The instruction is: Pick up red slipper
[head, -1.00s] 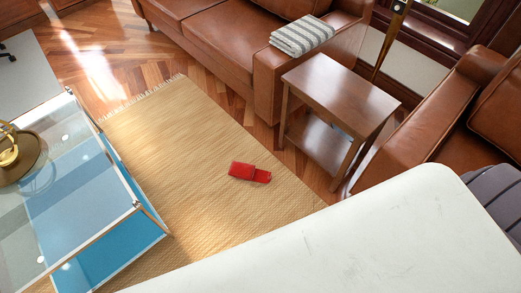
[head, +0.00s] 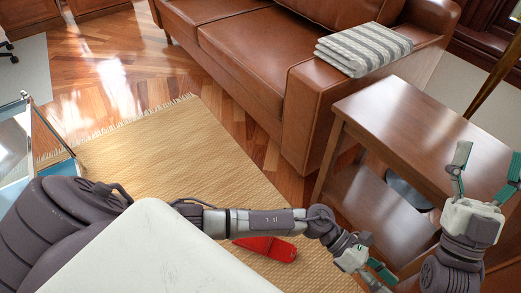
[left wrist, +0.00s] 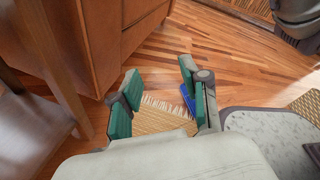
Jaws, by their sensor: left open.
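The red slipper (head: 272,248) lies on the tan woven rug (head: 190,150) in the head view. My left forearm crosses over it and hides part of it. My left gripper (head: 382,276) is to the right of the slipper, near the picture's bottom edge. In the left wrist view its jaws (left wrist: 160,100) are apart and empty, and I do not see the slipper there. My right gripper (head: 487,165) is at the right, fingers up and apart, with nothing between them, in front of the side table.
A wooden side table (head: 425,115) with a lower shelf stands at the right. A leather sofa (head: 255,60) with a striped folded blanket (head: 365,47) is behind. A glass-topped blue table (head: 45,140) is at the left. The wrist view shows a wooden cabinet (left wrist: 85,40) close by.

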